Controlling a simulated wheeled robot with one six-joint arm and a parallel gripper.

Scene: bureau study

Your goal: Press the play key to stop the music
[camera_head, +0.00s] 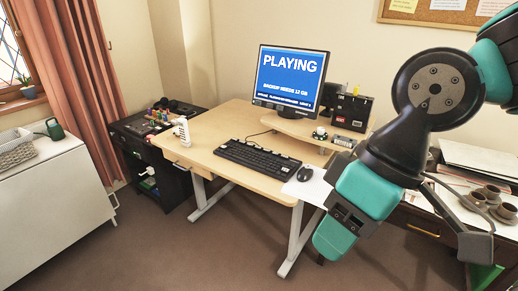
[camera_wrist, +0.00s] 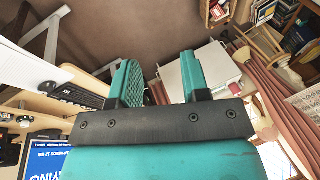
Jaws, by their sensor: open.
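A black keyboard (camera_head: 257,158) lies on the light wooden desk (camera_head: 215,130); its play key is too small to tell apart. The monitor (camera_head: 290,78) behind it shows "PLAYING" in white on blue. My gripper (camera_head: 334,240) is off the desk's front right corner, touching nothing, to the right of the keyboard and nearer the camera. In the wrist view, my gripper (camera_wrist: 160,75) is open with nothing between its two teal fingers. That view is upside down; the keyboard (camera_wrist: 80,95) is partly hidden behind the left finger, and the monitor (camera_wrist: 45,160) shows at lower left.
A mouse (camera_head: 304,174) lies right of the keyboard. The monitor stands on a raised shelf (camera_head: 296,128) beside a black box (camera_head: 351,112). A white charger-like object (camera_head: 182,131) stands at the desk's left edge. A side table (camera_head: 480,158) with cups is at right. Front floor is clear.

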